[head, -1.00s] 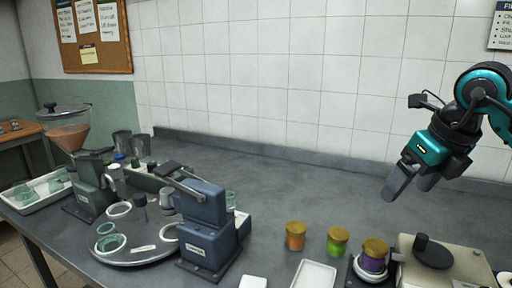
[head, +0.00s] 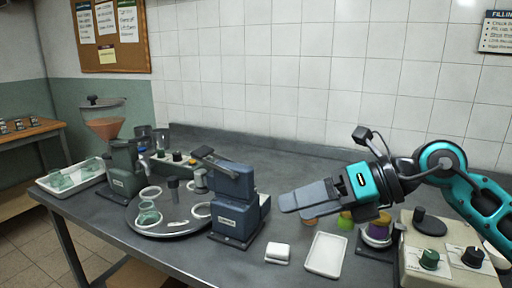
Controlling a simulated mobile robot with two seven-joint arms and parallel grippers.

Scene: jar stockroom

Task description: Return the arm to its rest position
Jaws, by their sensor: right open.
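My right gripper (head: 302,200) reaches in from the right and points left, held above the grey table (head: 210,262). It is open and nothing shows between its fingers. Its arm is bent at a teal and black joint at the right. Below and behind the gripper stand three jars, partly hidden by it: an orange one (head: 309,222), a green one (head: 345,222) and a purple one (head: 377,231). The purple jar stands at the beige machine (head: 450,268). My left gripper is not in view.
A blue-grey press (head: 234,195) stands left of the gripper, beside a round turntable (head: 165,230) with rings and a glass jar. A green machine (head: 125,168) and a white tray of glass jars (head: 50,187) are further left. A white tray (head: 325,254) lies at the front.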

